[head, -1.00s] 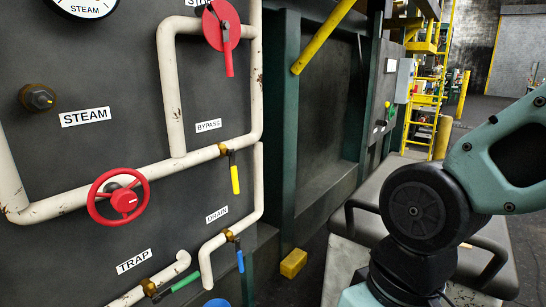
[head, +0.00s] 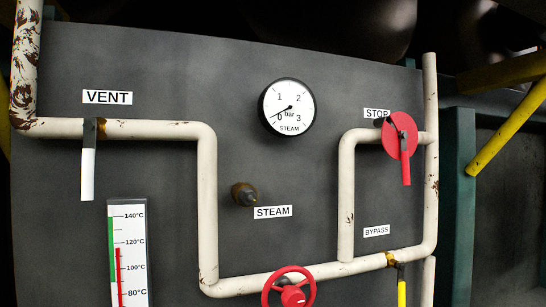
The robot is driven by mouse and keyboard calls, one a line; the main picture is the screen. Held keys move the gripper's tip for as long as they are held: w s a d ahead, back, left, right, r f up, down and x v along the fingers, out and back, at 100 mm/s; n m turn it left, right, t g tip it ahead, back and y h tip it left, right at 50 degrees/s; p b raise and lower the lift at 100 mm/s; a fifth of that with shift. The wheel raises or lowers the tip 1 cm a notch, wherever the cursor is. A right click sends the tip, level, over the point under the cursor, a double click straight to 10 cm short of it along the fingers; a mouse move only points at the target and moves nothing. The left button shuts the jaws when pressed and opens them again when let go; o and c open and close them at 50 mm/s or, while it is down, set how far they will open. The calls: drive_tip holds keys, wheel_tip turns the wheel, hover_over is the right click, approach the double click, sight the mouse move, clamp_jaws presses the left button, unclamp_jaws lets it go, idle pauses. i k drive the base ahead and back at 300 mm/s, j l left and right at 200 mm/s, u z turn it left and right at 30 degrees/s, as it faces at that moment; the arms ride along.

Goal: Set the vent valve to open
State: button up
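The vent valve (head: 95,130) sits on a horizontal cream pipe at the upper left, just below the VENT label (head: 107,97). Its white lever handle (head: 88,175) hangs straight down, across the line of the pipe. My gripper is not in view, and nothing touches the lever.
A pressure gauge (head: 287,107) reads near 0 bar. The red stop valve (head: 401,137), the red handwheel (head: 290,291) and the yellow bypass lever (head: 401,293) are on pipes to the right. A thermometer (head: 128,255) is mounted right of and below the vent lever.

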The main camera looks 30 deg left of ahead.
sight(90, 125)
drive_tip(key=u, duration=2.1)
